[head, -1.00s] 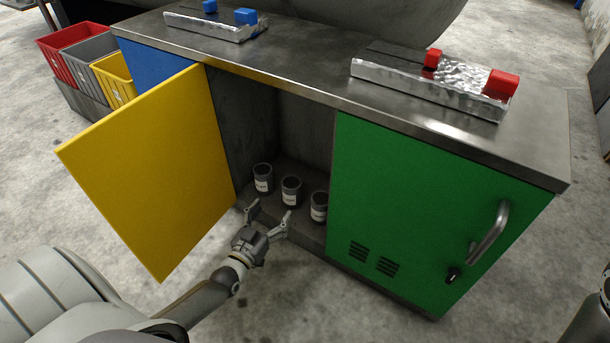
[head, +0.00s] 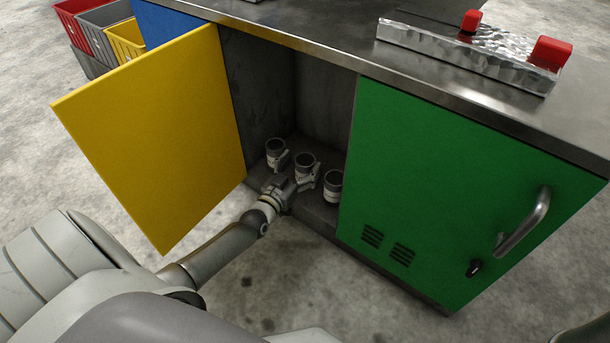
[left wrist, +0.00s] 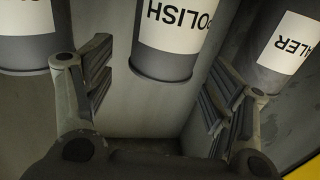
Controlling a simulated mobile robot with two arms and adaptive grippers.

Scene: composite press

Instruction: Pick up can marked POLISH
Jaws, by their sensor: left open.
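The can marked POLISH (left wrist: 172,45) is dark with a white label and appears upside down in the left wrist view, between the two fingers. It matches the middle can (head: 305,160) of three standing on the cabinet floor in the head view. My left gripper (head: 298,171) is open and reaches into the cabinet from the front, its fingers spread to either side of this can. In the left wrist view the gripper (left wrist: 155,95) shows a gap between its fingers and the can. My right gripper is not in view.
A can with a label ending in "ALER" (left wrist: 287,52) stands close on one side, and another can (left wrist: 25,45) on the other. The open yellow door (head: 155,140) is left of my arm. The closed green door (head: 450,190) bounds the opening on the right.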

